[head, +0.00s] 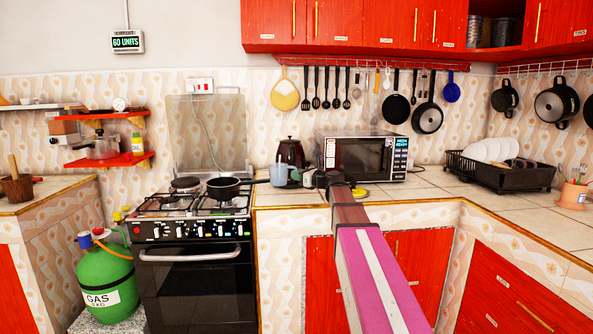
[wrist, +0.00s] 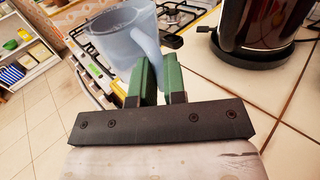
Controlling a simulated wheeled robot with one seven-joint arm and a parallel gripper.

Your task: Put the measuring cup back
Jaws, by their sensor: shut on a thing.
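The measuring cup (head: 279,176) is a translucent pale blue jug beside the stove, at the left end of the counter. In the wrist view the measuring cup (wrist: 122,38) is large at the top, its handle between the green fingers. My gripper (head: 297,176) is at the cup's right side in the head view. In the wrist view my gripper (wrist: 159,78) is shut on the cup's handle. I cannot tell whether the cup's base touches the counter.
A dark kettle (head: 290,152) stands close behind the cup, and a microwave (head: 362,156) is to the right. A pan (head: 226,188) sits on the stove (head: 193,230). Utensils and pans hang from a wall rail (head: 350,66). A black dish rack (head: 500,174) stands at the right.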

